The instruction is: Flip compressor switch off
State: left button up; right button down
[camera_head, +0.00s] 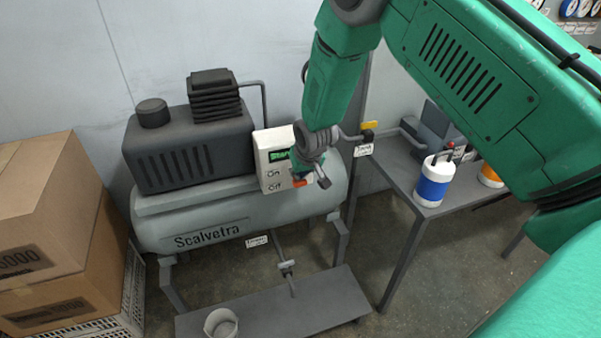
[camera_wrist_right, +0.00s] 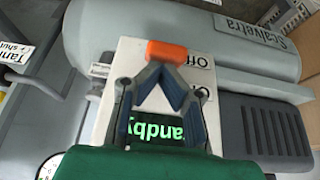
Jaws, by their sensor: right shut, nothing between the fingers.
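The grey compressor (camera_head: 235,215) carries a white control box (camera_head: 262,146) with a green display and "On" and "Off" labels. The display also shows in the right wrist view, with "andby" readable. The orange switch (camera_wrist_right: 166,52) is beside the label nearer the tank, which appears to be "Off"; in the head view only a bit of orange (camera_head: 300,183) shows beside my gripper. My right gripper (camera_head: 322,181) is shut and empty in front of the box. Its fingertips (camera_wrist_right: 158,68) come together right at the switch; I cannot tell whether they touch it. My left gripper is not in view.
Cardboard boxes (camera_head: 55,215) are stacked at the left. A table (camera_head: 405,178) at the right holds a blue and white bottle (camera_head: 433,185). A low platform (camera_head: 330,302) with a small cup (camera_head: 221,323) is below the tank. Bare floor lies between platform and table.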

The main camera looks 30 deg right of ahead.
aim_at(301, 186)
jog(key=shift+a, duration=0.15)
jog(key=shift+s+a, duration=0.1)
jog(key=shift+s+a+f+t+b, duration=0.1)
jog(key=shift+s+f+t+b, duration=0.15)
jog(key=shift+f+t+b, duration=0.25)
jog(key=f+t+b, duration=0.1)
jog(key=s+f+t+h+b, duration=0.1)
jog(key=t, duration=0.1)
jog(key=shift+r+p, duration=0.5)
jog(key=shift+r, duration=0.3)
